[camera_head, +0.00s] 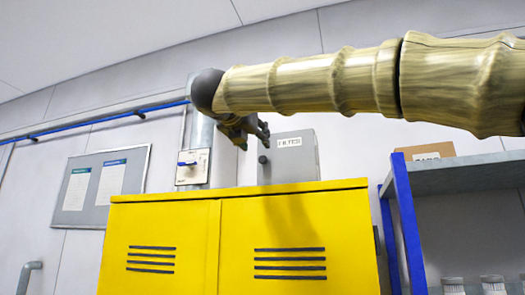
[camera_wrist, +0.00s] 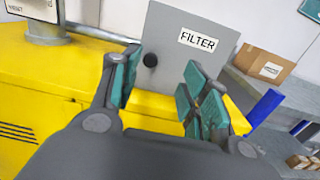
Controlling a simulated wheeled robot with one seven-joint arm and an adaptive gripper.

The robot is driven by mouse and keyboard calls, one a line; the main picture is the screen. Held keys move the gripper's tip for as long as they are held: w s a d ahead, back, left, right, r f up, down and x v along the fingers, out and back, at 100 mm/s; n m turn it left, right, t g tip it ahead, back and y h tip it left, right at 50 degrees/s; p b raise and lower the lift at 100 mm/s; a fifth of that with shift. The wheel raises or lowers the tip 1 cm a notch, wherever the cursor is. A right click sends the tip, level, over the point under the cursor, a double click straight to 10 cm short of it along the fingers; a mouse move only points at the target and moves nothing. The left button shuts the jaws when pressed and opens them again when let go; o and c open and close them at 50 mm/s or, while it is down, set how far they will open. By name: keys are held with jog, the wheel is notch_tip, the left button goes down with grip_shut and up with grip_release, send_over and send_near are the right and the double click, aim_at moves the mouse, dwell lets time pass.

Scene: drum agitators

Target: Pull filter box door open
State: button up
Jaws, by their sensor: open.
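The filter box (camera_head: 291,158) is a grey box with a white FILTER label, standing on top of the yellow cabinet. Its door (camera_wrist: 190,60) faces the wrist camera and looks shut. A dark round knob (camera_wrist: 150,60) sits on the door's left side; it also shows in the head view (camera_head: 262,159). My gripper (camera_head: 255,137) is beside the upper left of the box in the head view. In the wrist view my gripper (camera_wrist: 158,80) is open and empty, with the knob showing between its teal-padded fingers, nearer the left one. The gap to the knob is hard to judge.
The yellow cabinet (camera_head: 165,250) stands below the box. A wall switch panel (camera_head: 192,167) on a grey pipe is left of it. A blue-posted shelf (camera_head: 465,178) with a cardboard box (camera_head: 425,151) is at the right. A notice board (camera_head: 100,187) hangs at left.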

aim_at(262, 159)
jog(key=w, duration=0.3)
jog(key=w+d+f+p, duration=0.1)
jog(key=w, duration=0.3)
jog(key=w+f, duration=0.1)
jog(key=w, duration=0.2)
jog(key=shift+w+d+f, duration=0.15)
jog(key=shift+w+d, duration=0.1)
jog(key=shift+w, duration=0.1)
jog(key=shift+d+p, duration=0.15)
jog(key=shift+p, duration=0.2)
jog(key=shift+s+d+r, duration=0.15)
jog(key=shift+s+r, duration=0.5)
jog(key=shift+s, duration=0.35)
jog(key=shift+w+f, duration=0.3)
jog(key=shift+w, duration=0.3)
jog(key=shift+w+f, duration=0.3)
jog(key=shift+w, duration=0.3)
jog(key=shift+s+r, duration=0.35)
jog(key=shift+s, duration=0.4)
jog(key=c, duration=0.8)
jog(key=shift+w+f, duration=0.1)
jog(key=shift+w, duration=0.15)
grip_shut()
